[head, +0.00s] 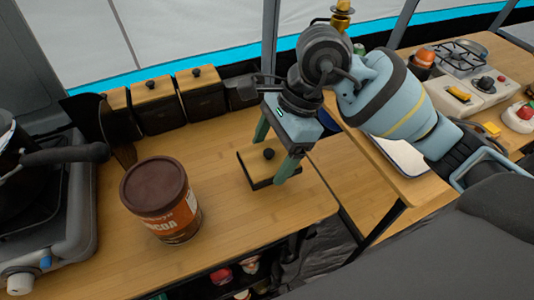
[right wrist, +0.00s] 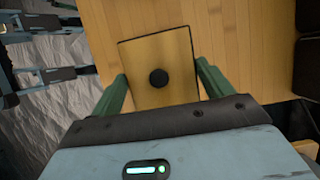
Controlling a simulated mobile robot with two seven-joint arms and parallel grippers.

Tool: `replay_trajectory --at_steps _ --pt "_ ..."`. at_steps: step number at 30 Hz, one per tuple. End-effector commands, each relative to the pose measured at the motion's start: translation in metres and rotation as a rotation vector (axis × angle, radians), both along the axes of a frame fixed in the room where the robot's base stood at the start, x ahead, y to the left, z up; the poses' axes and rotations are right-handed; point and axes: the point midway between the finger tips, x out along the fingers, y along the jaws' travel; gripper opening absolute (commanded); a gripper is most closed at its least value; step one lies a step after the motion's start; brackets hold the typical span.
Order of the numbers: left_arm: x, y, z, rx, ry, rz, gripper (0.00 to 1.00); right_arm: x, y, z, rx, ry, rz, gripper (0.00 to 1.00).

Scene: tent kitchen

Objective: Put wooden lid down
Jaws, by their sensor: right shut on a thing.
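The wooden lid (head: 262,160) is a light rectangle with a round black knob, seen near the right end of the wooden counter. Dark sides show below it in the head view; I cannot tell whether they belong to the lid or to a small box under it. My right gripper (head: 272,155) comes down from above with its green fingers on two sides of the lid, shut on it. In the right wrist view the lid (right wrist: 150,55) sits between both fingers, knob up.
A cocoa tin (head: 160,200) stands left of the lid. Several black canisters with wooden lids (head: 153,88) line the back of the counter. A stove (head: 50,220) is at the left. Bare counter (head: 225,215) lies between tin and lid. The counter's edge is close at the right.

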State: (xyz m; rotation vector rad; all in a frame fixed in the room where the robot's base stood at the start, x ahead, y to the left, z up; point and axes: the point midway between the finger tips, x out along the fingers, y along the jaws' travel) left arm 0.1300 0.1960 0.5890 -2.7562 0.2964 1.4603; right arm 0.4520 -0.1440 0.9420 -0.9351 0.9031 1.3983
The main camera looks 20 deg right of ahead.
Motion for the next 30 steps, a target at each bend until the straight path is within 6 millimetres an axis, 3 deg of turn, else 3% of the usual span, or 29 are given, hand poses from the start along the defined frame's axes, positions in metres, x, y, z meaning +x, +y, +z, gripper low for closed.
replay_trajectory --at_steps 14,21,30 --pt "-0.005 0.0 0.0 0.0 0.009 0.0 1.0 0.02 0.003 -0.002 0.0 0.001 -0.002 0.56" --pt "-0.004 0.0 0.002 0.0 0.006 -0.001 1.0 0.019 0.002 -0.035 0.0 0.001 -0.001 0.56" --pt "-0.004 0.0 0.001 0.0 0.007 -0.001 1.0 0.019 0.002 -0.038 0.0 0.0 0.0 0.56"
